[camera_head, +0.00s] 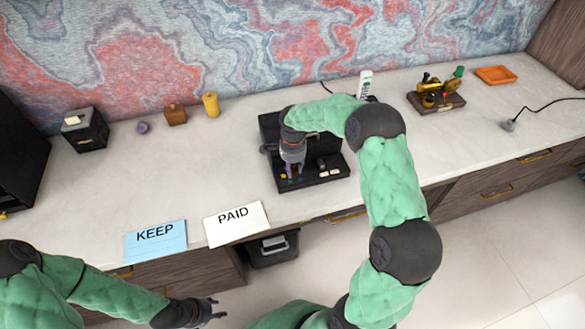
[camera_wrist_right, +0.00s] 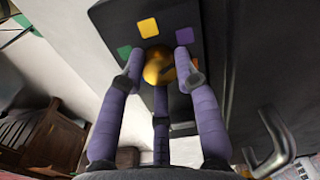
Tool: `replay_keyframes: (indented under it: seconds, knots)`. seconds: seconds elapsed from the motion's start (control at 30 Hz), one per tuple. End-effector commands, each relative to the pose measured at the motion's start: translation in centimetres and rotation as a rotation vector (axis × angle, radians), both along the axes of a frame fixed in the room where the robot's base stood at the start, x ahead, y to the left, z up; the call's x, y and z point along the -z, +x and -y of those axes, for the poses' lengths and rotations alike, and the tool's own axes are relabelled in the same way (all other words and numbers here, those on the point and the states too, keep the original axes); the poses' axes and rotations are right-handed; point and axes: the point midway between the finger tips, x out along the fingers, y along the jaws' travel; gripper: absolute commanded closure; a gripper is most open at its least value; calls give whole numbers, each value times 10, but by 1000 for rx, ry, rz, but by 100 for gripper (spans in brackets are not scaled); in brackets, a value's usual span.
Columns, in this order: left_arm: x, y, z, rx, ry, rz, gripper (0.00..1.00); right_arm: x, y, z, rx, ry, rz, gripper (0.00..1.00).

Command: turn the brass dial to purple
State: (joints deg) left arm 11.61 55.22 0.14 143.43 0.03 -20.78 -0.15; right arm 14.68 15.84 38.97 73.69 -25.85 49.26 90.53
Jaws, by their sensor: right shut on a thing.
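The brass dial (camera_wrist_right: 157,69) shows in the right wrist view on a black panel (camera_wrist_right: 112,17). Around it are a green patch (camera_wrist_right: 124,52), a yellow patch (camera_wrist_right: 148,27) and a purple patch (camera_wrist_right: 183,35). My right gripper (camera_wrist_right: 160,68) is shut on the dial, with its purple-grey fingers around it. The dial's pointer direction cannot be told. In the head view my right gripper (camera_head: 292,172) reaches down to the black box on the desk, and its fingers hide the dial. My left gripper (camera_head: 212,308) is open and empty in front of the desk, low in the picture.
A blue KEEP card (camera_head: 156,246) and a white PAID card (camera_head: 236,230) lie at the desk's front edge. Several small objects, including a yellow cylinder (camera_head: 210,104), stand at the back left. A brass device (camera_head: 440,94) and an orange tray (camera_head: 496,75) are at the right.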

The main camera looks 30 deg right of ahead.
Motion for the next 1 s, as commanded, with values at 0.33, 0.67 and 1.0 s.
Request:
replay_keyframes:
  seconds: [0.33, 0.67, 1.0]
  knots:
    - [0, 0, 0, 0, 0, 0, 60, -4, 3, 6, 4, -9, 11, 57]
    - [0, 0, 0, 0, 0, 0, 60, -2, 1, 3, 1, -4, 5, 44]
    - [0, 0, 0, 0, 0, 0, 60, -29, 2, 2, 0, -5, 7, 44]
